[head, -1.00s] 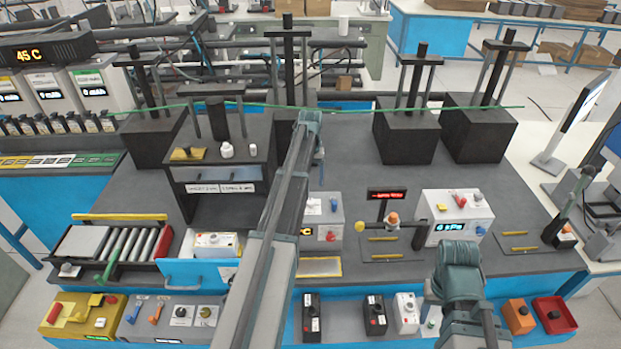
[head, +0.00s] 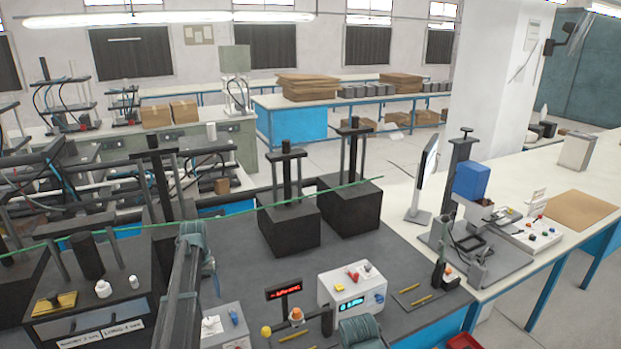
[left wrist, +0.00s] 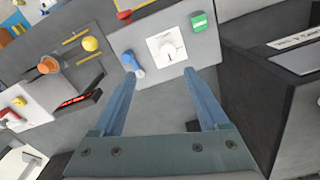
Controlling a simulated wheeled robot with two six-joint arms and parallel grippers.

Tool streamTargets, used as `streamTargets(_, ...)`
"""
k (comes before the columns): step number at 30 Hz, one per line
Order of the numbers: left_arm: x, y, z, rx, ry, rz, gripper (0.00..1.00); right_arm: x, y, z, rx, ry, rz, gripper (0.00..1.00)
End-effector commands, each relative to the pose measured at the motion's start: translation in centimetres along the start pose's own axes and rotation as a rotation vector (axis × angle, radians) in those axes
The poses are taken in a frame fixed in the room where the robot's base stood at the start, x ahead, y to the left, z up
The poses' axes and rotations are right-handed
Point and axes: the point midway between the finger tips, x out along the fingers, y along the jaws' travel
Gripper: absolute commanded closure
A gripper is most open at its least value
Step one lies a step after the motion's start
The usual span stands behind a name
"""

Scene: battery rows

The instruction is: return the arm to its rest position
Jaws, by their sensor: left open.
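My left arm reaches up from the bottom edge of the head view, left of centre. My left gripper (head: 212,275) hangs at its far end, partly hidden by the arm. In the left wrist view my left gripper (left wrist: 159,74) has its two blue-grey fingers wide apart, with nothing between them. Beyond the fingertips is a grey box (left wrist: 183,65) with a white knob, a blue lever and a green switch; the fingers look apart from it. Part of my right arm shows at the bottom edge of the head view; its gripper is out of view.
Black blocks with posts (head: 288,228) stand along the back of the dark bench. A white gauge box (head: 352,287) and a red display (head: 283,291) are right of my left arm. A black raised cabinet (head: 88,325) is left of it. Bare bench (head: 385,255) lies at right.

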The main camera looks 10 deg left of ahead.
Motion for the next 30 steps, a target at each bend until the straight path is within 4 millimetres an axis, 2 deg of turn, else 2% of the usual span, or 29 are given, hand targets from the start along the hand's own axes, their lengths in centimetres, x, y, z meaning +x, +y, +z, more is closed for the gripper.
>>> streamTargets(1,1.6,2.1,1.6,0.027,-0.002,-0.002,0.23,1.6,-0.1,-0.1,-0.001,0.0,0.0,0.5)
streamTargets(5,5.2,8.7,6.5,0.12,-0.01,-0.016,0.23,5.2,-0.5,-0.3,-0.004,0.001,0.001,0.5)
streamTargets(6,6.3,10.9,8.4,0.153,-0.012,-0.022,0.23,6.3,-0.6,-0.4,-0.005,0.001,0.001,0.5)
streamTargets(9,9.2,15.7,13.2,0.235,-0.018,-0.036,0.23,9.1,-0.8,-0.6,-0.008,0.002,0.002,0.5)
streamTargets(11,10.9,18.2,16.4,0.287,-0.021,-0.045,0.23,10.8,-1.0,-0.7,-0.01,0.002,0.002,0.5)
streamTargets(12,12.0,19.7,18.6,0.322,-0.023,-0.051,0.23,12.0,-1.1,-0.8,-0.011,0.002,0.002,0.5)
streamTargets(15,14.7,22.7,24.0,0.406,-0.025,-0.068,0.23,14.7,-1.3,-0.9,-0.014,0.003,0.003,0.5)
streamTargets(18,17.0,24.7,28.7,0.479,-0.026,-0.082,0.23,17.0,-1.5,-1.1,-0.017,0.003,0.004,0.5)
streamTargets(22,18.9,26.1,33.2,0.552,-0.025,-0.098,0.23,18.9,-1.7,-1.2,-0.02,0.004,0.004,0.5)
streamTargets(25,19.7,26.5,35.0,0.583,-0.025,-0.105,0.23,19.7,-1.8,-1.3,-0.022,0.004,0.004,0.5)
streamTargets(30,19.8,26.8,35.9,0.599,-0.025,-0.108,0.23,19.8,-1.8,-1.3,-0.023,0.004,0.004,0.5)
